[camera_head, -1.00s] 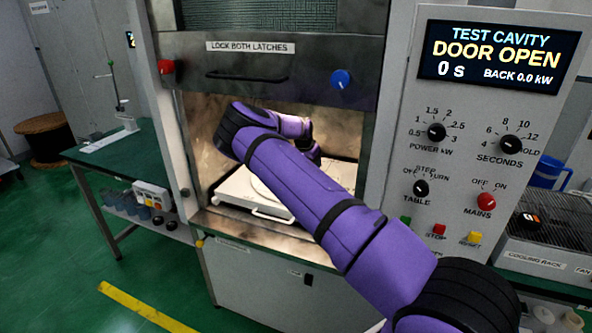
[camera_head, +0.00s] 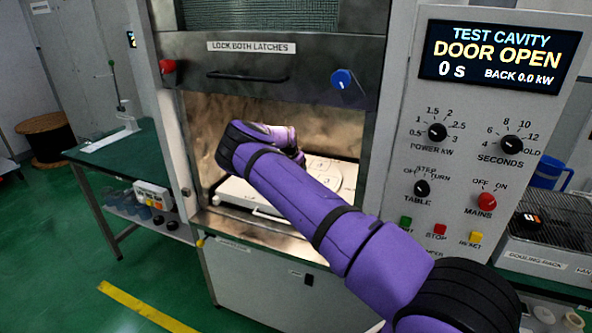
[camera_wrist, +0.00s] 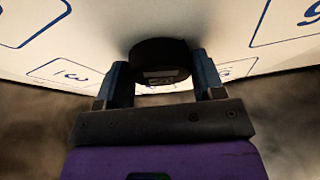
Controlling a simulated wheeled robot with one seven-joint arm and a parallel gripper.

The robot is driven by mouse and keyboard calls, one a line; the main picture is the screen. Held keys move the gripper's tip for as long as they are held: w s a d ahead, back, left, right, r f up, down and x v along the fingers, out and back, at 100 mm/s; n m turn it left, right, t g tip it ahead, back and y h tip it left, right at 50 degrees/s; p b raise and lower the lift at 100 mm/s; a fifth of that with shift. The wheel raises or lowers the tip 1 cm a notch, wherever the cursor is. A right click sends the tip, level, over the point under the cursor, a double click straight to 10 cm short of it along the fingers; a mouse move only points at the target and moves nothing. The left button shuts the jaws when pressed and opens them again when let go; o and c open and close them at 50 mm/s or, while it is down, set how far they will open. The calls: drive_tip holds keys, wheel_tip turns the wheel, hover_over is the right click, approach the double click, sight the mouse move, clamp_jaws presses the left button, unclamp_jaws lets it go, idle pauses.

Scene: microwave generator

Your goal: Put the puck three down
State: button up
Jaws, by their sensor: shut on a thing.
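In the wrist view my gripper (camera_wrist: 165,85) is shut on a dark round puck (camera_wrist: 160,56) with a small pale label on its side. The puck is between the two fingers, over or at the white marked surface (camera_wrist: 100,50); I cannot tell whether it touches. Outlined boxes with numbers are drawn on that surface, one reading 3 at the left of the puck and one larger at the upper right. In the head view my purple arm reaches into the open cavity, and the gripper and puck are hidden behind it. The white turntable (camera_head: 345,178) shows to the arm's right.
The cavity door (camera_head: 265,75) is raised above the opening, with a red latch and a blue latch. The control panel (camera_head: 470,150) stands at the right, its display reading DOOR OPEN. A green table (camera_head: 105,155) is at the left, a cooling rack (camera_head: 550,225) at the right.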

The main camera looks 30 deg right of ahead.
drive_tip(key=shift+f, duration=0.1)
drive_tip(key=o, duration=1)
drive_tip(key=shift+v, duration=3.85)
